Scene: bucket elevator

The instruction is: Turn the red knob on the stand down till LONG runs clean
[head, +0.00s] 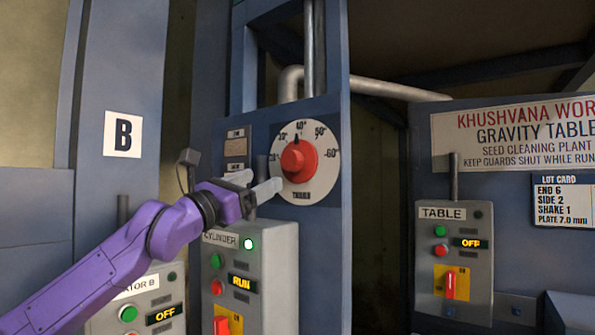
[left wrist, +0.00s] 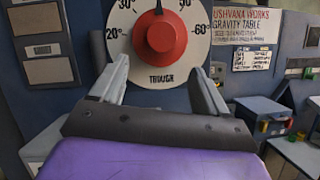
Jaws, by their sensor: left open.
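The red knob (head: 299,160) sits at the centre of a round white dial (head: 318,185) on the blue stand (head: 258,130). Its black pointer stands near the top, around the 40° mark. In the left wrist view the red knob (left wrist: 160,38) is straight ahead, beyond the fingertips, with the dial (left wrist: 117,47) around it. My left gripper (head: 258,183) is open and empty, just left of and slightly below the knob in the head view. Its fingers also show spread in the left wrist view (left wrist: 158,85). My right gripper is out of view. I see no label reading LONG.
Below the dial is the CYLINDER box (head: 268,275), showing RUN with a lit green lamp. The TABLE box (head: 454,260) at right shows OFF, and another box (head: 135,300) at lower left shows OFF. A grey pipe (head: 390,90) runs behind the stand.

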